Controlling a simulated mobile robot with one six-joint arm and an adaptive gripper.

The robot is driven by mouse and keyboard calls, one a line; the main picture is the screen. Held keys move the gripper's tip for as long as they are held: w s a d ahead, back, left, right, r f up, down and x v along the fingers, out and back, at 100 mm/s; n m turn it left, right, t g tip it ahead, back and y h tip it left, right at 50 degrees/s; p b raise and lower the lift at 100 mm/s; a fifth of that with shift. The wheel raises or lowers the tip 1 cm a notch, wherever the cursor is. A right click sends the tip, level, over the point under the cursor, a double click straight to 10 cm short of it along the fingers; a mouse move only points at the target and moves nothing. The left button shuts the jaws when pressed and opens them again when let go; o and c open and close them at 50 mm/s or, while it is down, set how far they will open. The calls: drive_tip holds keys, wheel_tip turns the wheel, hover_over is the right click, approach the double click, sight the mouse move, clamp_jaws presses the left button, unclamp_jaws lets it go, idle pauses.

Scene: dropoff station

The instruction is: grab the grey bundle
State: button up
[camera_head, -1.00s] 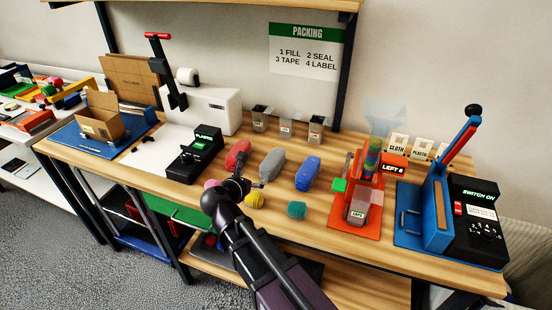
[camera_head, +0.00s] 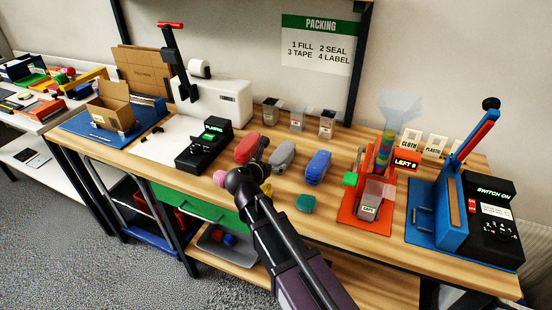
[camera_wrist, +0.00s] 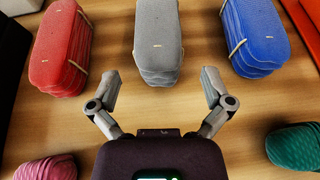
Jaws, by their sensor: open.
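The grey bundle (camera_head: 283,155) lies on the wooden bench between the red bundle (camera_head: 247,148) and the blue bundle (camera_head: 318,167). In the wrist view the grey bundle (camera_wrist: 159,42) is a folded stack with a band, straight ahead and centred between the finger lines. My gripper (camera_wrist: 158,88) is open and empty, with one finger to each side of the bundle's near end. In the head view my gripper (camera_head: 262,150) hides the bundle's left part.
A teal bundle (camera_wrist: 295,148) lies at the near right and a pink bundle (camera_wrist: 47,168) at the near left. Small clear bins (camera_head: 297,120) stand behind.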

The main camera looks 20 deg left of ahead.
sight(276, 159)
drive_tip(key=shift+x, duration=1.15)
drive_tip(key=shift+b+x, duration=1.2)
drive_tip(key=shift+x, duration=1.4)
drive_tip(key=shift+a+r, duration=0.1)
drive_tip(key=c, duration=1)
